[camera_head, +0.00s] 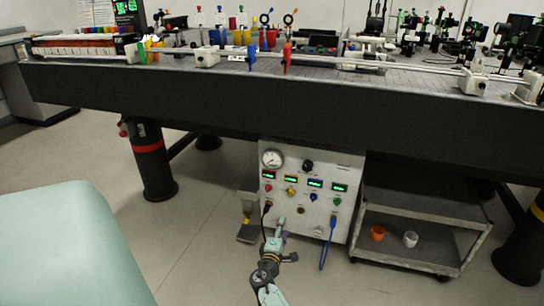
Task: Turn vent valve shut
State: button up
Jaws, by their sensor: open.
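No part is readably marked as the vent valve, so I cannot tell which one it is. A blue lever handle (252,54) and a red lever handle (287,58) hang on the pale pipe along the bench's front edge. Below the bench, a white control box (320,212) carries a round gauge (272,158), a black knob (308,165), several small coloured knobs and green-lit displays. My gripper (281,228) is low in front of the box's lower left part, well below the two lever handles. It is open, with nothing visible in it, and hides part of the box front.
A black cable (265,222) and a blue cable (328,245) hang from the box close to my gripper. A grey cart (425,207) with an orange cup (377,233) and a white cup (410,239) stands right. Dark bench legs (151,165) stand either side.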

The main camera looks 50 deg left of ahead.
notch_tip(320, 180, up, 7)
jog(key=s+a+m+y+p, duration=0.1)
jog(key=s+a, duration=0.1)
jog(key=shift+a+f, duration=0.15)
jog(key=shift+a, duration=0.05)
dwell(0.4)
